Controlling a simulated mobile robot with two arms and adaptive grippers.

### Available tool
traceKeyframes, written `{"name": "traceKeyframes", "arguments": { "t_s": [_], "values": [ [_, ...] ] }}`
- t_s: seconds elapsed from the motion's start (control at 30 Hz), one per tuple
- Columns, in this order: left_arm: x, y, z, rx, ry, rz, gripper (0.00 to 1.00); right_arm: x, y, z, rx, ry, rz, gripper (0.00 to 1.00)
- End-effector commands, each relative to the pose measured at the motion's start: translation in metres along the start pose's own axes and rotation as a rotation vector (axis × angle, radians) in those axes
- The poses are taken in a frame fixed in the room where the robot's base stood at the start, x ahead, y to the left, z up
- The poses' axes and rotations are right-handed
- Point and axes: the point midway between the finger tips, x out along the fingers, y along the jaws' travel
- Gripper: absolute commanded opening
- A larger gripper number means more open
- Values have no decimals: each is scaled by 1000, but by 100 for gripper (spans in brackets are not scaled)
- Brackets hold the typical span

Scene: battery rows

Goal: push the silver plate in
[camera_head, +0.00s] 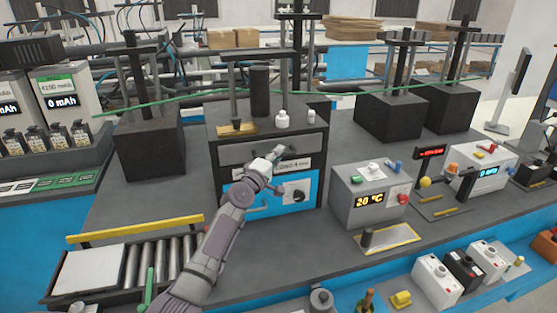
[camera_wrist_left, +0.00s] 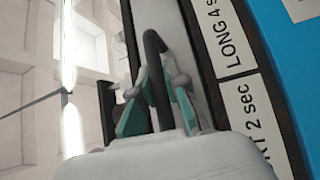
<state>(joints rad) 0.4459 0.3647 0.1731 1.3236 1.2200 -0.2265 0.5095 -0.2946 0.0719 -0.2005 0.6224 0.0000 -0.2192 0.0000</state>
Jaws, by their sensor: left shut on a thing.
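The silver plate (camera_head: 243,152) is the grey front panel near the top of a dark cabinet (camera_head: 214,138) in the middle of the head view. My left gripper (camera_head: 277,153) is at the right part of this plate. In the left wrist view, the gripper's teal-lined fingers (camera_wrist_left: 155,95) are shut around a black bar handle (camera_wrist_left: 152,60), with the grey plate (camera_wrist_left: 205,45) right beside them. The gripper hides part of the plate, and I cannot tell how far the plate stands out. My right gripper is not in view.
White bottles (camera_head: 282,119) stand on the cabinet. A grey temperature box (camera_head: 345,188) is at the right, and a roller conveyor (camera_head: 150,262) is at the front left.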

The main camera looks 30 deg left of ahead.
Motion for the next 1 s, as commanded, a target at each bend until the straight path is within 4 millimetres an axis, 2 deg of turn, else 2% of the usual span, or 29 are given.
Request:
{"name": "traceKeyframes", "arguments": {
  "t_s": [0.07,0.1,0.27,0.53,0.67,0.77,1.0],
  "values": [
    [-1,-1,-3,2,7,-1,0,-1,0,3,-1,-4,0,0],
    [-1,-1,-3,2,7,-1,14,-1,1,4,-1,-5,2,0],
    [-1,-1,-2,2,5,-1,39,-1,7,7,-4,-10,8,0],
    [-1,-1,-1,1,3,-1,39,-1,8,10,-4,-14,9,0],
    [-8,-2,-1,2,3,-1,39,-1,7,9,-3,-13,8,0],
    [-22,-2,-1,3,3,-2,39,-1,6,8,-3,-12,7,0],
    [-74,-2,-2,2,4,-3,39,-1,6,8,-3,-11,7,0]
  ]
}}
